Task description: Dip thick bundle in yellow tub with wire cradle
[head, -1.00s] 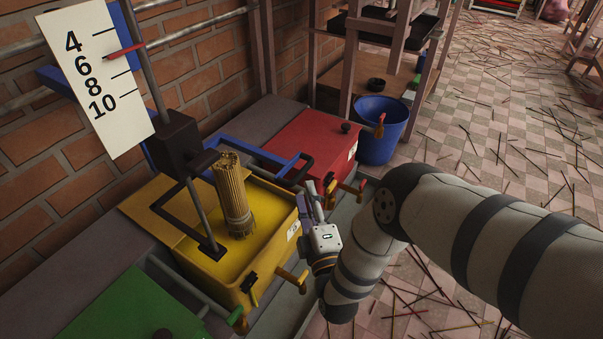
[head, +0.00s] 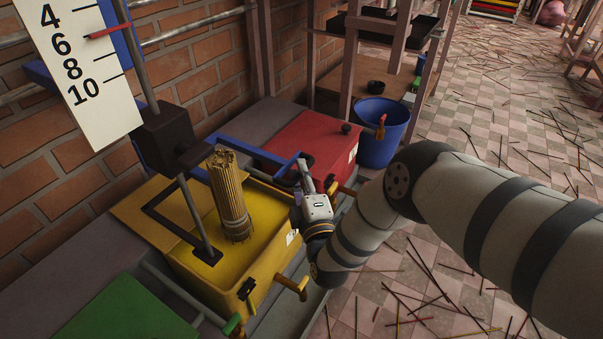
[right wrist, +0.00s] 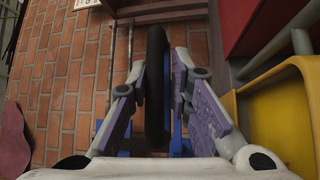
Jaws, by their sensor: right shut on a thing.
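The thick bundle (head: 228,190) of tan sticks stands nearly upright over the yellow tub (head: 259,278), its lower end in a wire cradle (head: 238,230). I cannot tell whether its foot touches the yellow contents. A blue bar (head: 255,152) runs from the black block (head: 163,135) on the grey rod over the tub and ends in a black grip (right wrist: 157,85). My right gripper (head: 306,177) is at that end, shut on the black grip, which stands between its fingers (right wrist: 158,95) in the right wrist view. My left gripper is not in view.
A red tub (head: 310,140) and blue bucket (head: 377,140) stand behind, a green tub (head: 125,310) in front. Sticks litter the floor at right.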

